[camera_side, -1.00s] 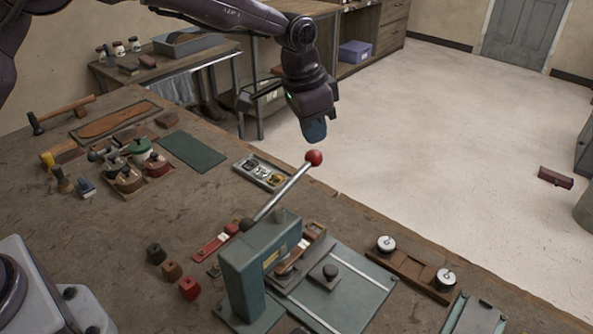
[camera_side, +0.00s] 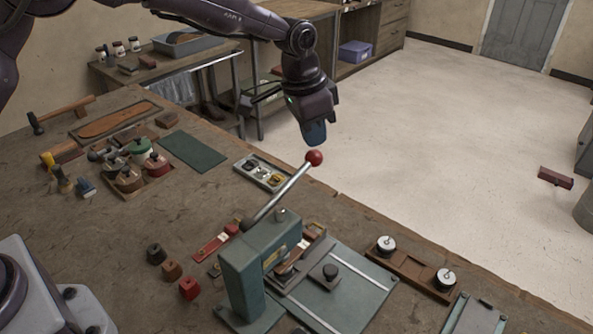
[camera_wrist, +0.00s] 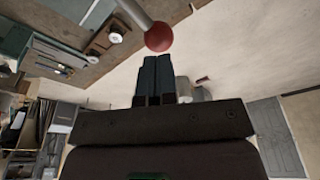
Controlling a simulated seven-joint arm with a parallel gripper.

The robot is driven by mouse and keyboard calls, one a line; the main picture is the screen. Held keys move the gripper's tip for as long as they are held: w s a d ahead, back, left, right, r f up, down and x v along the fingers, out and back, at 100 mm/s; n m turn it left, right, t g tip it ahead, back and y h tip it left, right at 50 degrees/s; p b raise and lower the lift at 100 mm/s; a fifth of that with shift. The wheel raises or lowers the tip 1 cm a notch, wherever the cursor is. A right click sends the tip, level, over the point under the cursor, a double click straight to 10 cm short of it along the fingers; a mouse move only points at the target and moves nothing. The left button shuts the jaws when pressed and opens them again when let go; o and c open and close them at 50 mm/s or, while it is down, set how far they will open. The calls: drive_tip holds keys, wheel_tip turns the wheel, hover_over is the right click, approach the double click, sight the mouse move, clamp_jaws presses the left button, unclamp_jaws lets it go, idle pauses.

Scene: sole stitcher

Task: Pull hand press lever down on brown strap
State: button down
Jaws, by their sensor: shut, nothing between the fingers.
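The green hand press (camera_side: 247,275) stands on the workbench. Its metal lever (camera_side: 280,192) slants up to the right and ends in a red ball knob (camera_side: 314,157). My gripper (camera_side: 315,138) is shut and empty, just above the knob. In the wrist view, the shut fingers (camera_wrist: 156,62) point at the red knob (camera_wrist: 158,37), very close to it; I cannot tell whether they touch. A brown strap piece (camera_side: 290,268) lies under the press head, partly hidden by the press body.
A brown holder with two white spools (camera_side: 415,268) sits right of the press. Three small blocks, black, brown and red (camera_side: 190,288), lie to its left. A metal tray (camera_side: 262,172) lies behind the lever.

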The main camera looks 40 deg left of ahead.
sight(313, 150)
drive_tip(key=shift+f, duration=1.2)
drive_tip(key=shift+w+f, duration=0.1)
drive_tip(key=shift+f, duration=1.4)
drive_tip(key=shift+w+f, duration=0.1)
drive_tip(key=shift+f, duration=2.7)
